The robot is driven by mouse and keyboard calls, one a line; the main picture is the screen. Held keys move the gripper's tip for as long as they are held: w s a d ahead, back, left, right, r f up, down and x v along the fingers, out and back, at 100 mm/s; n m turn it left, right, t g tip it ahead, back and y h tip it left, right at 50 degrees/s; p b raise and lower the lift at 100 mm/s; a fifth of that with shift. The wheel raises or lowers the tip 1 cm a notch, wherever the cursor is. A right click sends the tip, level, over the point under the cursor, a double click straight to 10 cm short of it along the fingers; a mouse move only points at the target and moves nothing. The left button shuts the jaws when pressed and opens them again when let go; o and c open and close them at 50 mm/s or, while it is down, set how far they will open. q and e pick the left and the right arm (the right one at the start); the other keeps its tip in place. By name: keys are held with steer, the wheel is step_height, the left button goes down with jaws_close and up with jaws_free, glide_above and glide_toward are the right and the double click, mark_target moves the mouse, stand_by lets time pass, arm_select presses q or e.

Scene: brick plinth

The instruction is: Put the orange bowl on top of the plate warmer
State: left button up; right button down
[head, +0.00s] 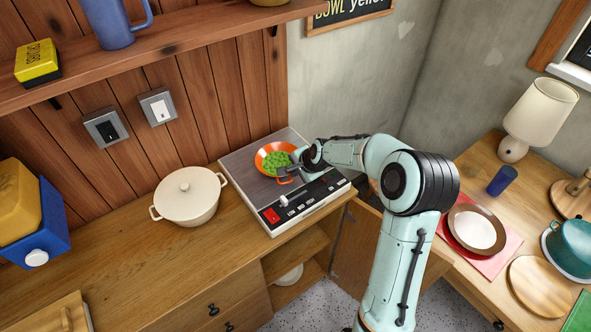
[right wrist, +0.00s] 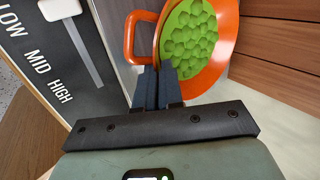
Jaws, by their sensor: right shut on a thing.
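The orange bowl (head: 261,166) holds green round food and is at the back of the plate warmer's (head: 243,172) dark top. I cannot tell whether it touches that top. My right gripper (head: 290,171) is shut on the bowl's near edge. In the right wrist view, the fingers (right wrist: 158,85) meet at the orange bowl's (right wrist: 228,35) rim, beside its looped handle. The warmer's slider panel (right wrist: 40,50) shows at the left there. My left gripper is not in view.
A lidded cream pot (head: 190,198) stands left of the warmer. A shelf (head: 180,48) runs above the counter. An open cupboard door (head: 355,245) is below the warmer. On the right-hand counter are a lamp (head: 540,112), a brown-rimmed plate (head: 458,222) and a teal pot (head: 572,245).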

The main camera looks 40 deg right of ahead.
steer(key=c, duration=1.3)
jaws_free()
steer(key=shift+s, duration=0.1)
steer(key=shift+r, duration=0.1)
steer(key=shift+s+r, duration=0.15)
steer(key=shift+r, duration=0.1)
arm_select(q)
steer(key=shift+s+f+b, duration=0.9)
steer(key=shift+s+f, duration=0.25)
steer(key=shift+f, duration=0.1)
arm_select(e)
steer(key=shift+v, duration=5.7)
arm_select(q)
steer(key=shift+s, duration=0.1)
